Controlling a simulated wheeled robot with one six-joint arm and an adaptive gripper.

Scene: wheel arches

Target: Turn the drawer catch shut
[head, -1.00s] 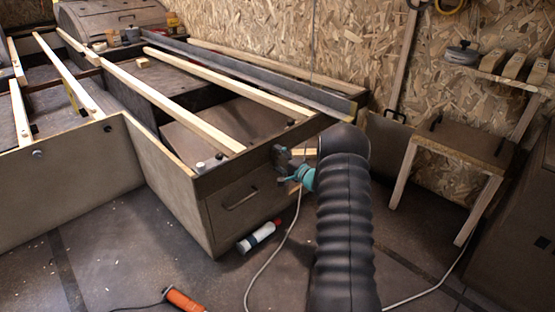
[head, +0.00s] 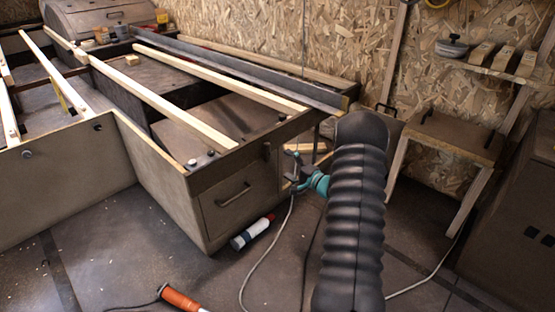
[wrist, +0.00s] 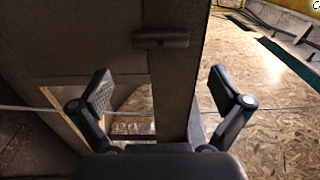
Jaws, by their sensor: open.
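The drawer (head: 240,195) has a bar handle and sits in the end of the wooden bench frame, its front looking flush. A small dark catch (head: 267,151) stands upright near its upper right corner. In the wrist view the catch (wrist: 161,40) is a short dark bar lying crosswise on the wood, beyond the fingertips and apart from them. My gripper (head: 292,168) is just right of the drawer front, open and empty. In the wrist view its two fingers (wrist: 160,88) are spread wide.
A white bottle with a red cap (head: 252,232) lies on the floor below the drawer. An orange-handled tool (head: 180,299) and a pale cable are also on the floor. A wooden stool (head: 450,140) stands at right. Pale slats (head: 165,100) cross the bench top.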

